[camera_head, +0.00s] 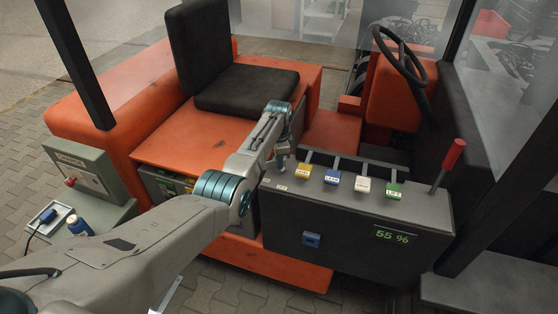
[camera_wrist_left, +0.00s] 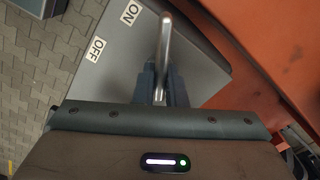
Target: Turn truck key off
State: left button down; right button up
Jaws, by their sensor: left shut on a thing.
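The truck key (camera_wrist_left: 166,40) is a shiny metal bar in the left wrist view. It lies between the fingers of my left gripper (camera_wrist_left: 162,78), which is shut on it. The white ON label (camera_wrist_left: 131,12) is left of the key's far end, and the OFF label (camera_wrist_left: 96,49) is further left and lower. The key's far end is closer to ON than to OFF. In the head view my left gripper (camera_head: 281,160) is at the left end of the grey control panel (camera_head: 275,215); the key is hidden there. My right gripper is not in view.
The panel carries yellow, blue, white and green switches (camera_head: 362,184), a red-topped lever (camera_head: 449,160) and a 55 % display (camera_head: 395,235). Behind are a black seat (camera_head: 245,88) and steering wheel (camera_head: 400,58). A grey box (camera_head: 85,175) stands at left.

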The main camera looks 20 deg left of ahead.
pick_arm(q)
jog(key=shift+r, duration=0.1)
jog(key=n+p, duration=0.1)
jog(key=n, duration=0.5)
jog(key=shift+d, duration=0.1)
jog(key=n+p, duration=0.1)
jog(key=n, duration=0.4)
jog(key=shift+d, duration=0.1)
jog(key=shift+n, duration=0.4)
jog(key=c, duration=1.5)
grip_release()
jog(key=shift+s, duration=0.1)
